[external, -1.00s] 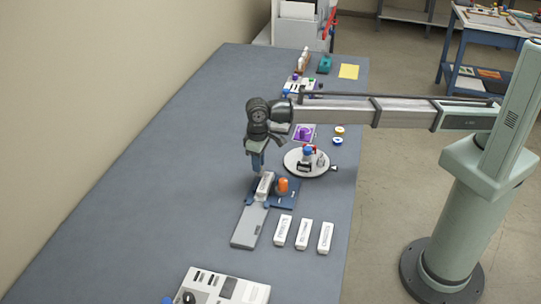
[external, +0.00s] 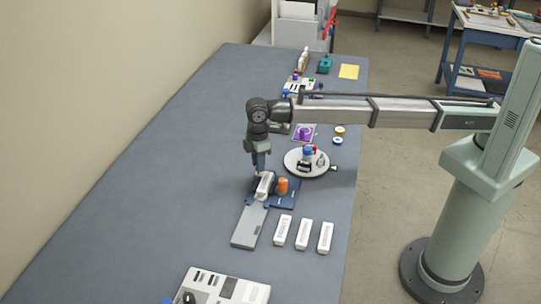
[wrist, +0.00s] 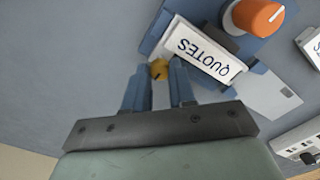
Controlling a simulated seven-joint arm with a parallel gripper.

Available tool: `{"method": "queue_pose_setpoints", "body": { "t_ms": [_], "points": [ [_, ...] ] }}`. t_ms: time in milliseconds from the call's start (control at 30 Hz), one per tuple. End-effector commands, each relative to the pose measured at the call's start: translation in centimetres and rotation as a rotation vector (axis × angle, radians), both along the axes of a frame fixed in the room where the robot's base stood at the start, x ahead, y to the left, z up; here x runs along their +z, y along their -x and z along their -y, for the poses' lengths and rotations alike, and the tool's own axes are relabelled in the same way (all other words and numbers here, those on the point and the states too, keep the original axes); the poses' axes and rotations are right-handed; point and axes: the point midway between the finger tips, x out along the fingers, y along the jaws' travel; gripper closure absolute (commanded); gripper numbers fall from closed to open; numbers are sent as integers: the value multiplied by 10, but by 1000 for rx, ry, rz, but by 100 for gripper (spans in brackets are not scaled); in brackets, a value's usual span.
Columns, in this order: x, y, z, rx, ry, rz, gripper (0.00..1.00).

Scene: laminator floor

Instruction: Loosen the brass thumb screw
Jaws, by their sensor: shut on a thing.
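The brass thumb screw (wrist: 159,70) shows in the wrist view between the tips of my gripper (wrist: 160,78). My gripper is shut on it, with a finger on each side of the screw. The screw sits beside a white block marked QUOTES (wrist: 205,52), at the edge of a blue fixture (wrist: 152,36). In the external view my gripper (external: 260,172) is low over the left side of the fixture (external: 284,203), and its fingers hide most of the screw there.
An orange knob (wrist: 258,16) stands on the fixture beside the block. A grey plate (external: 249,227) extends toward the front. Several white labelled blocks (external: 303,234) lie to the right, and a round turntable (external: 292,162) stands behind. The table left of my gripper is clear.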

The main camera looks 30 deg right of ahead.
Motion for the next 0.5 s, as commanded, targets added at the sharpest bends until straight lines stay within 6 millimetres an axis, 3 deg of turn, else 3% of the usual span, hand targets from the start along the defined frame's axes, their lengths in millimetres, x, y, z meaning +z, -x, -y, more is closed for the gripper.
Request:
{"method": "queue_pose_setpoints", "body": {
  "t_ms": [500],
  "points": [
    [0,0,0,72,0,0,100]
  ]
}}
